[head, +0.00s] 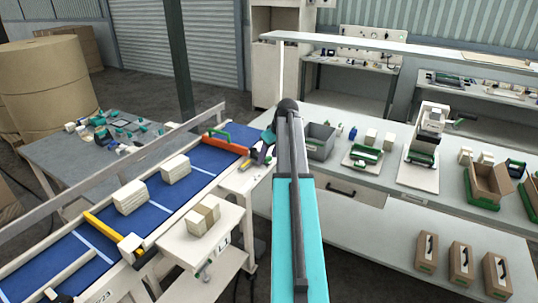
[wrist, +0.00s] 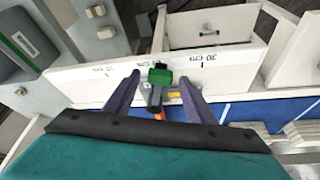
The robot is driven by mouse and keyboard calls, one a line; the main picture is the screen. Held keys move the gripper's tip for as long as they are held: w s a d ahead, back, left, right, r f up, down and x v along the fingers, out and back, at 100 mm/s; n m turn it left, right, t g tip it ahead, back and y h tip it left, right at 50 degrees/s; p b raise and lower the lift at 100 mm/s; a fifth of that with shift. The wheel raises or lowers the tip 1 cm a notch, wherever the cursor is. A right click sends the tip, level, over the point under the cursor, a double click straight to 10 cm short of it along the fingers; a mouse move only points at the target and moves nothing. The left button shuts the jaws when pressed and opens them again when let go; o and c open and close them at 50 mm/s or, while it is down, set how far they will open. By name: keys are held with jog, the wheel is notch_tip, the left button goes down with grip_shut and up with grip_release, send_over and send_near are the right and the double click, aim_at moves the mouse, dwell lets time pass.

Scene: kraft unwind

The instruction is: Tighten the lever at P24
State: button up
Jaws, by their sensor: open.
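My gripper (wrist: 160,82) is open, its two purple fingers pointing at the white rail (wrist: 95,76) with centimetre marks. Between the fingers is a small black lever-like part with a green block (wrist: 161,76) on it, and a bit of orange beside it. The fingers stand on either side of this part; I cannot tell whether they touch it. No P24 label is readable, so I cannot confirm that this is the lever. In the head view my gripper (head: 262,152) is at the far end of the blue conveyor, right of an orange bar (head: 226,144) with a green handle.
The blue conveyor (head: 165,196) carries cream blocks (head: 131,197) and a yellow bar (head: 104,226). A small side table (head: 203,233) holds more blocks. A long white bench with a grey bin (head: 320,141) stands to the right. Brown rolls (head: 45,85) stand at the left.

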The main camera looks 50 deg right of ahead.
grip_shut()
